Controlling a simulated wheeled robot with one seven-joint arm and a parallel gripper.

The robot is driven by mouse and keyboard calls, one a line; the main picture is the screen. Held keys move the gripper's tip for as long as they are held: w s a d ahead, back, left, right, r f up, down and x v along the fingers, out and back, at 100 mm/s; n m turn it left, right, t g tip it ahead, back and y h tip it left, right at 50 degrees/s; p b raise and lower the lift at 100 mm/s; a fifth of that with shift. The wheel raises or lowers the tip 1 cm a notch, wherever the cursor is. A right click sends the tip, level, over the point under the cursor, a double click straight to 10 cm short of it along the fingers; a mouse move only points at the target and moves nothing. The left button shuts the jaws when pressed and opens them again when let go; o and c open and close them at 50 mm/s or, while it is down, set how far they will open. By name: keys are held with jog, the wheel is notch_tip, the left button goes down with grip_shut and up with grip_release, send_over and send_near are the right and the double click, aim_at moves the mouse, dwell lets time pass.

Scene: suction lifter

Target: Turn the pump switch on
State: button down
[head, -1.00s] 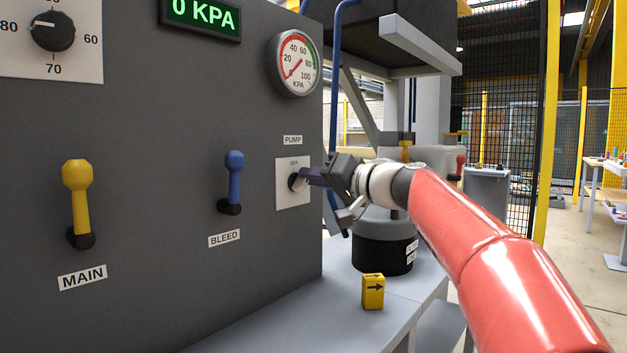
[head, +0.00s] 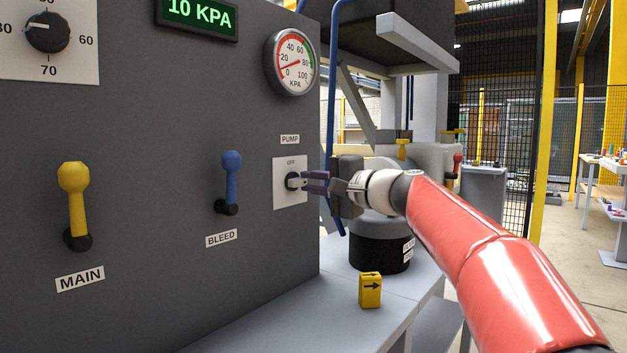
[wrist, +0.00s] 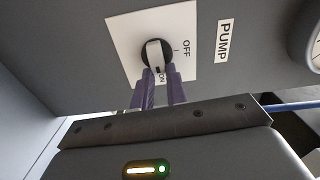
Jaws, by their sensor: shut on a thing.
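The pump switch (head: 292,181) is a dark rotary knob on a white plate under the PUMP label (head: 290,139). In the wrist view the knob (wrist: 155,53) has a pale pointer bar, which points at the ON mark, away from OFF. My gripper (head: 304,181) is at the knob, and its two purple fingers are shut on it. In the wrist view the fingers (wrist: 158,82) reach the ON end of the bar, partly covering the ON text.
The digital display (head: 198,14) reads 10 KPA, and the round gauge (head: 291,62) needle is a little above 0. A blue BLEED lever (head: 231,178) and a yellow MAIN lever (head: 74,200) stand upright left of the switch. A yellow arrow block (head: 370,290) sits on the grey ledge below.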

jog(key=shift+f+m, duration=0.1)
jog(key=shift+m, duration=0.3)
jog(key=c, duration=1.4)
grip_release()
jog(key=shift+d, duration=0.1)
jog(key=b+v, duration=0.1)
jog(key=v, duration=0.6)
jog(key=shift+s+d+b, duration=0.25)
jog(key=shift+d+b, duration=0.05)
jog(key=shift+b, duration=0.05)
